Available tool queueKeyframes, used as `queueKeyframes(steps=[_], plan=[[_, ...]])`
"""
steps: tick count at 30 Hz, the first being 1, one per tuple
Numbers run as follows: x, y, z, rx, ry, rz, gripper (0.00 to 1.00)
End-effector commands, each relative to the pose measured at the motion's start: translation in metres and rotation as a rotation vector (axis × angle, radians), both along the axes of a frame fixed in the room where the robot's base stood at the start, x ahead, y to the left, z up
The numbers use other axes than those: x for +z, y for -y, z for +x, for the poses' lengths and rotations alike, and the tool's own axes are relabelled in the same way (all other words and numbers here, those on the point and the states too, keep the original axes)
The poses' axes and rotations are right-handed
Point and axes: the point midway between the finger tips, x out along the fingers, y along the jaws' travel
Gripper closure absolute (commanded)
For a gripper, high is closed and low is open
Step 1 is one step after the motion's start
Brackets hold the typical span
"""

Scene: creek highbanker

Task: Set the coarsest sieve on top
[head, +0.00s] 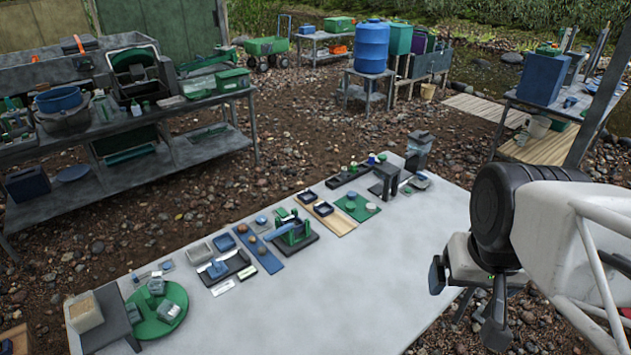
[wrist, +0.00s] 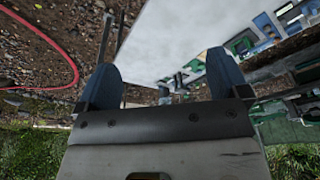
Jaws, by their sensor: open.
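My gripper (head: 467,301) is open and empty at the right side of the head view, out past the right edge of the pale worktable (head: 345,275). In the wrist view its two blue-grey fingers (wrist: 163,72) stand wide apart with nothing between them. I cannot tell for sure which things are the sieves. Two small dark square frames, one (head: 305,196) behind the other (head: 323,209), lie on a tan board (head: 342,226) and look like possible sieves. Their mesh is too small to compare. The gripper is well apart from them.
A green round tray (head: 174,328) with small grey blocks, a green-handled device (head: 291,228), a blue board (head: 265,258) and a dark grey stand (head: 386,178) share the table's back and left. The table's front middle is bare. In the wrist view a red hose (wrist: 72,62) lies on the ground.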

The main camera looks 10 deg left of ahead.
Motion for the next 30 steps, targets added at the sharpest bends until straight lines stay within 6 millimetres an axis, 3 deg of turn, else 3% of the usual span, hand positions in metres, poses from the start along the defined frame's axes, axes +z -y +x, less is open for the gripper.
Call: queueKeyframes(steps=[2, 4, 14, 30], plan=[[0.0, 0.0, 0.0, 0.0, 0.0, 0.0, 0.1], [0.0, 0.0, 0.0, 0.0, 0.0, 0.0, 0.21], [0.009, -0.003, 0.025, 0.026, -0.009, -0.003, 0.21], [0.036, -0.025, 0.137, 0.143, -0.043, -0.018, 0.21]])
